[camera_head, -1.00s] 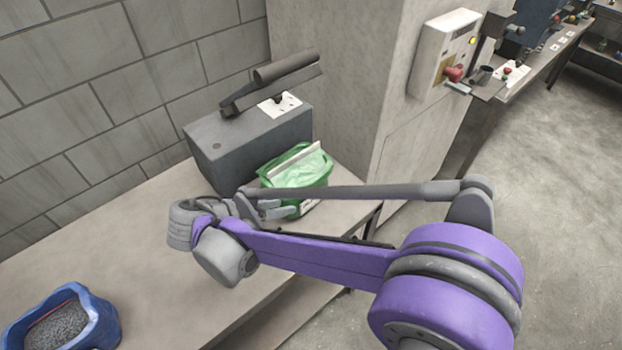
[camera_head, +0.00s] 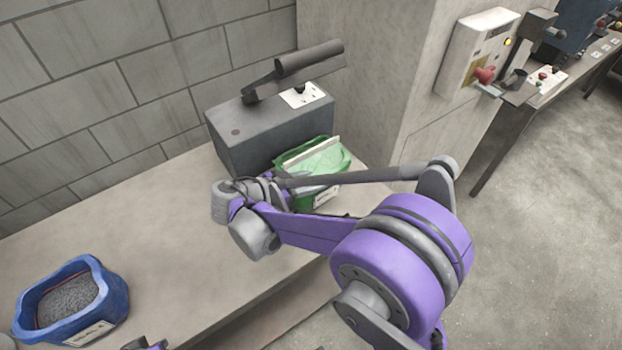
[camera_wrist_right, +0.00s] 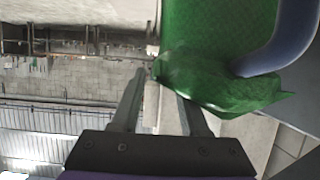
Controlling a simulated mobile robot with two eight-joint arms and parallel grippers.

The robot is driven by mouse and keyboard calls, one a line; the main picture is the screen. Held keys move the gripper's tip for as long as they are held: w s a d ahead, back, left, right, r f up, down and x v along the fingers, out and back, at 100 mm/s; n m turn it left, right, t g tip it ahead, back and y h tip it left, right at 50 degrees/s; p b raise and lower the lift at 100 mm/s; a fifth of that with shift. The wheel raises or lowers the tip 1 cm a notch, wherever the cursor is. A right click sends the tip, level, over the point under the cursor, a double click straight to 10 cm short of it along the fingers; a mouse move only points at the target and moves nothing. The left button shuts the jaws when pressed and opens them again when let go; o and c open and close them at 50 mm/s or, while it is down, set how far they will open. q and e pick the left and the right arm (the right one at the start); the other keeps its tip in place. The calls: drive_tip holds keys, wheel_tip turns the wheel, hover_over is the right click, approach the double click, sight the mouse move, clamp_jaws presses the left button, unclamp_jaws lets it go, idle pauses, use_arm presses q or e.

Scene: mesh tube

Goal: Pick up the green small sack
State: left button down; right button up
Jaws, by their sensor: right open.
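The green small sack (camera_head: 318,160) stands on the bench against the front of a dark grey box, with a pale strip along its top. In the right wrist view the sack (camera_wrist_right: 220,85) fills the upper middle, close in front of the fingers. My right gripper (camera_head: 278,190) is at the sack's near left side, and my arm hides part of the sack's lower front. In the wrist view the right gripper (camera_wrist_right: 168,90) is open, with a pale strip between its fingers. I cannot tell whether they touch the sack. A small purple and dark part of my left arm shows at the bottom edge.
The dark grey box (camera_head: 270,125) with a lever on top stands behind the sack. A blue container (camera_head: 72,308) of grey grains sits at the bench's left. A concrete pillar (camera_head: 385,80) rises right of the sack. The middle of the bench (camera_head: 130,225) is clear.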

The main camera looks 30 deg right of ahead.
drive_tip(key=shift+x, duration=1.2)
clamp_jaws()
idle(0.5)
